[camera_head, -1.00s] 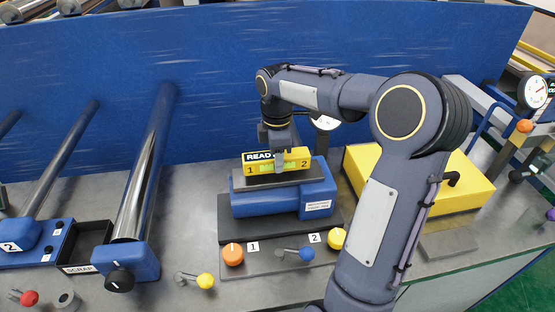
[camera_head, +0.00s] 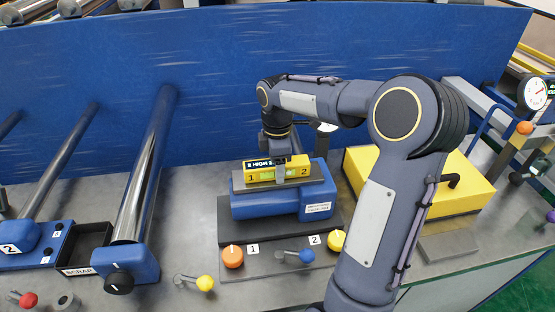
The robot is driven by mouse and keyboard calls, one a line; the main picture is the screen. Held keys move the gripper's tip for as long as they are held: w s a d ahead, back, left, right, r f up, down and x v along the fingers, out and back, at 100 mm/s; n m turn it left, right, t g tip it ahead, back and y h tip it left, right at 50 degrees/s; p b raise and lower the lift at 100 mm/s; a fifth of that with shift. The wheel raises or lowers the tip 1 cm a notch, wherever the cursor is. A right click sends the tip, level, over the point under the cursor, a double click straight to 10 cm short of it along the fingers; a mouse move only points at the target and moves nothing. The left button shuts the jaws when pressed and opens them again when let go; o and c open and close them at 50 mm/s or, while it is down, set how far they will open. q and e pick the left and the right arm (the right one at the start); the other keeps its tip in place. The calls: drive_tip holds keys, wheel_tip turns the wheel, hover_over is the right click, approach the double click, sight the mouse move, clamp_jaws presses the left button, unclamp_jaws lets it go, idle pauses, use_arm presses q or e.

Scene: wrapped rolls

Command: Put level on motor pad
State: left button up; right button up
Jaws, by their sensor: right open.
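The level is a yellow block (camera_head: 262,175) with a black label strip and the digits 1 and 2 on its front. It lies on the grey top pad (camera_head: 238,185) of the blue motor (camera_head: 262,206). My right gripper (camera_head: 279,170) is at the level from above and behind, with a finger in front of the level's face. The gripper is open. Part of the level's top and right side is hidden behind the gripper. My left gripper is not in view.
Orange (camera_head: 232,257) and yellow (camera_head: 337,240) knobs and a blue-tipped lever (camera_head: 306,255) stand in front of the motor. A yellow box (camera_head: 475,185) is at right. A black scrap tray (camera_head: 88,245) and chrome rollers (camera_head: 150,165) are at left. A blue wall (camera_head: 220,80) stands behind.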

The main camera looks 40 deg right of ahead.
wheel_tip(320, 180, up, 12)
drive_tip(key=s+a+f+m+t+y, duration=0.2)
drive_tip(key=s+a+f+m, duration=0.3)
drive_tip(key=s, duration=0.5)
drive_tip(key=s+a+f+m+t+y, duration=0.1)
drive_tip(key=s+a+f+m+t, duration=0.2)
drive_tip(key=s+a+m, duration=0.6)
wheel_tip(320, 180, down, 2)
drive_tip(key=shift+s+a+t+y, duration=0.35)
drive_tip(key=shift+s+a, duration=0.25)
drive_tip(key=shift+a, duration=0.45)
drive_tip(key=shift+d, duration=0.1)
